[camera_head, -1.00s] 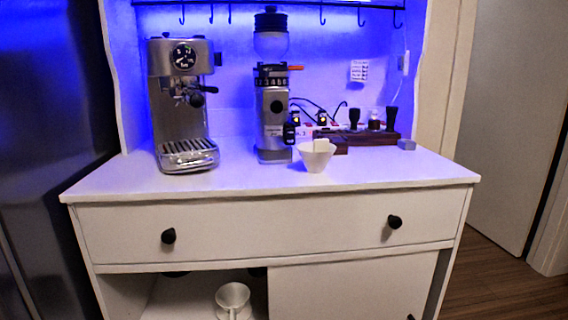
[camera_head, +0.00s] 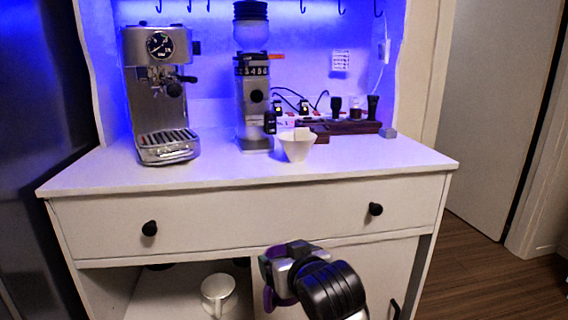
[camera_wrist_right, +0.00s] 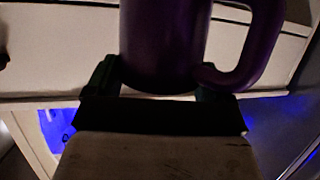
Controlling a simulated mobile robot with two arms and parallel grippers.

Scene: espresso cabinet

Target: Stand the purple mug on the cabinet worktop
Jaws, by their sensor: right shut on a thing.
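The purple mug (camera_head: 269,297) shows only in part in the head view, mostly hidden behind my right gripper (camera_head: 279,262). In the right wrist view the mug (camera_wrist_right: 165,45) fills the top middle, with its handle to the right. My right gripper (camera_wrist_right: 155,82) is shut on it there, with a finger at either side of the body. In the head view the mug is in front of the cabinet, lower than the worktop (camera_head: 210,183) and drawer front. My left gripper is in neither view.
An espresso machine (camera_head: 160,95), a grinder (camera_head: 253,100) and a white cup (camera_head: 297,145) stand on the worktop. A dark wooden holder (camera_head: 345,127) with tools is at the back right. The worktop's front left and right are bare. Another light mug (camera_head: 218,293) sits in the open lower compartment.

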